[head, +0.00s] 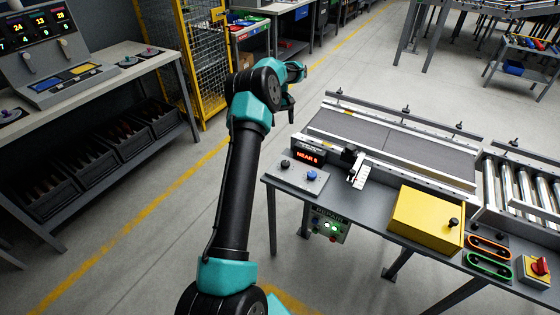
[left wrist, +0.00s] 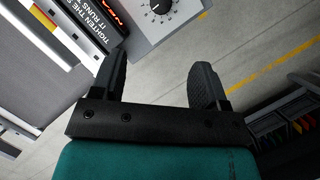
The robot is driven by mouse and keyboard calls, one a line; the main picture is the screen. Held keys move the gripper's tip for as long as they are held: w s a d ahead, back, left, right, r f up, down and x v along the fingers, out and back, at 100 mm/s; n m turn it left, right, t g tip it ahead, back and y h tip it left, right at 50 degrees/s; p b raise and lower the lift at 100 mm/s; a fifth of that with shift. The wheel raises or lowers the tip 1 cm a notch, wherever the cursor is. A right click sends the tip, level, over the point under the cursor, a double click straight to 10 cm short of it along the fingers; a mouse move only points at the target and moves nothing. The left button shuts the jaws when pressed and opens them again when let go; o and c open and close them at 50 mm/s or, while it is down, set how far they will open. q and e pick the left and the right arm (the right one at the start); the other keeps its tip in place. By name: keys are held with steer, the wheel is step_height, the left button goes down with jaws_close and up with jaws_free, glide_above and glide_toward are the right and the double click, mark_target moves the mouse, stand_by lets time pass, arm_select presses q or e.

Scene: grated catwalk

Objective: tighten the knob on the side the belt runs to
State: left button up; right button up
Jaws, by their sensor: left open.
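The grey belt (head: 390,138) lies on a bench conveyor. At its near left corner a black knob (head: 350,154) sits beside a white scale plate (head: 358,175). A grey panel holds a black knob (head: 285,164) and a blue knob (head: 312,176). A display (head: 307,157) reads "NEAR" in red with an unclear character. My left gripper (head: 291,108) is beyond the panel's left end, apart from the knobs. In the left wrist view its fingers (left wrist: 157,80) are spread and empty. A black dial knob (left wrist: 160,6) shows beyond them. Belt direction cannot be told. My right gripper is out of view.
A yellow box (head: 425,220) with a black knob, orange and green loops and a red switch (head: 540,267) stand along the bench's near right. Rollers (head: 520,185) adjoin the belt. A console bench (head: 90,75) is at left. Open floor lies between.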

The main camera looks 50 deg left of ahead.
mark_target(286, 163)
arm_select(q)
steer(key=shift+s, duration=0.1)
stand_by(0.3)
steer(key=x, duration=1.7)
steer(key=shift+f, duration=0.2)
steer(key=shift+c, duration=0.3)
steer(key=c, duration=0.9)
steer(key=shift+o, duration=0.2)
